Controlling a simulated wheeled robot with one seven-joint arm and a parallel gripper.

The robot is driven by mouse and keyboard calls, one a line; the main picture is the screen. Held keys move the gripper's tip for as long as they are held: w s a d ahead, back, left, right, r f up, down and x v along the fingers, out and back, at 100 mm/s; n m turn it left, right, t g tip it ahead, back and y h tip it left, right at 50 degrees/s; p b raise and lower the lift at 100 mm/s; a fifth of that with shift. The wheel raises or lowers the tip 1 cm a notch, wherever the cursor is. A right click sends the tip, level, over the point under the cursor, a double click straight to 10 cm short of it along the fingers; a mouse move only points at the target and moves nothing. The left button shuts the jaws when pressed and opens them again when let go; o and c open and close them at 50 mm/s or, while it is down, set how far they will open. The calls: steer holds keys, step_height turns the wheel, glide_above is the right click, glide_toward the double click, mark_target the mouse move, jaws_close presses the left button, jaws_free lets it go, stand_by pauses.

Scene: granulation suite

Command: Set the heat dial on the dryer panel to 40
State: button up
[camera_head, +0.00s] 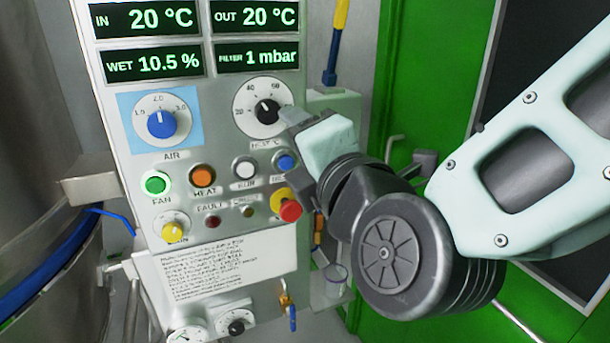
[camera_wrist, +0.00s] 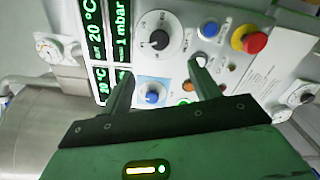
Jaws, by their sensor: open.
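The heat dial (camera_head: 267,111) is a black knob on a white round scale marked 40 and 60, at the upper right of the dryer panel (camera_head: 225,150). Its white mark seems to point up and left, but I cannot read its exact setting. My gripper (camera_head: 288,122) is beside the dial's lower right edge, partly covering the scale and its label. In the wrist view the dial (camera_wrist: 159,39) lies ahead of and between the two spread fingers.
The blue air dial (camera_head: 161,124) is left of the heat dial. Below are a green fan button (camera_head: 155,184), an orange heat button (camera_head: 202,176) and a red emergency button (camera_head: 290,210). Displays (camera_head: 147,18) above read 20 °C. A steel vessel (camera_head: 35,130) stands left.

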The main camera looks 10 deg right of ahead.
steer(key=shift+b+v, duration=0.95)
steer(key=shift+v, duration=0.25)
steer(key=s+a+f+m+g+y, duration=0.1)
steer(key=s+a+f+m+g, duration=0.1)
steer(key=f+m+g, duration=0.3)
steer(key=s+a+f+m+g+y, duration=0.1)
steer(key=s+a+f+m+g, duration=0.15)
steer(key=f+g, duration=0.4)
steer(key=s+d+f+m+g+h, duration=0.6)
steer(key=s+d+f+m, duration=0.3)
steer(key=d, duration=0.4)
steer(key=shift+d+f+m, duration=0.25)
steer(key=shift+f+m, duration=0.05)
steer(key=shift+m, duration=0.35)
